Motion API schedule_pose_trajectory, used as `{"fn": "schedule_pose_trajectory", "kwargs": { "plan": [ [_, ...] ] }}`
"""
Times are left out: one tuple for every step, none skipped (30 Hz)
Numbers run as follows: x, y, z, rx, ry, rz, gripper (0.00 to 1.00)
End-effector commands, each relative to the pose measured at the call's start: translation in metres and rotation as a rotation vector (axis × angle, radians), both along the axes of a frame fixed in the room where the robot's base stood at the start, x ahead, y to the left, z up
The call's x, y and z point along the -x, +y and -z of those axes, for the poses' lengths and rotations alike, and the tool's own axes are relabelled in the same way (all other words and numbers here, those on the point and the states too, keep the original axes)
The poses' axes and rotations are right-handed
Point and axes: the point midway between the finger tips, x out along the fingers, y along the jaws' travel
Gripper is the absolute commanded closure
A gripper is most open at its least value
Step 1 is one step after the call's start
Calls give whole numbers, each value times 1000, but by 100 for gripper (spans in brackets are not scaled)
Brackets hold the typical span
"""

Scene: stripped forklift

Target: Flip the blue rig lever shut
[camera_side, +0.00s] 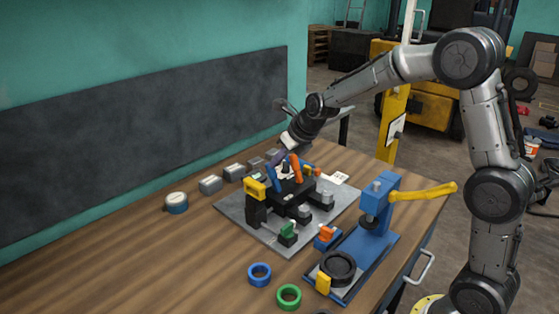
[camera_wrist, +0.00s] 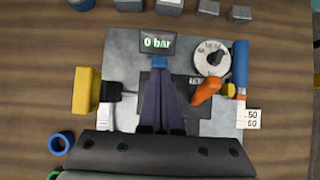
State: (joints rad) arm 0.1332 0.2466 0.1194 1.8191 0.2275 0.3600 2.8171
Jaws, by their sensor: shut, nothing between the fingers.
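The rig stands on a grey plate (camera_side: 238,211) on the wooden bench. A long blue handle (camera_wrist: 240,64) is at the rig's right edge in the wrist view, beside the dial. My gripper (camera_side: 281,156) is above the back of the rig, pointing down. In the wrist view its dark fingers (camera_wrist: 161,72) are together and empty, over the middle of the rig, left of the blue handle. A small blue part (camera_wrist: 159,62) shows at their tips; contact is unclear.
A blue press (camera_side: 376,222) with a yellow arm stands to the right. Rings (camera_side: 260,274) lie in front.

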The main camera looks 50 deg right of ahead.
Motion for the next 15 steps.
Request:
{"fn": "schedule_pose_trajectory", "kwargs": {
  "plan": [
    [-9,1,0,-1,-23,4,100],
    [-9,2,0,-1,-23,4,100],
    [-9,2,0,-2,-23,4,100],
    [-9,2,0,-2,-23,4,100],
    [-9,2,0,-2,-23,4,100],
    [-9,2,0,-2,-23,4,100],
    [-9,2,0,-2,-23,3,100],
    [-9,3,0,-3,-23,4,100],
    [-9,3,0,-3,-23,4,100],
    [-9,3,0,-3,-23,4,100],
    [-9,3,0,-3,-22,4,100],
    [-9,3,0,-3,-22,4,100],
    [-9,3,0,-3,-22,4,100],
    [-8,3,-1,-3,-22,4,100],
    [-6,3,-2,-4,-22,4,100]
  ]
}}
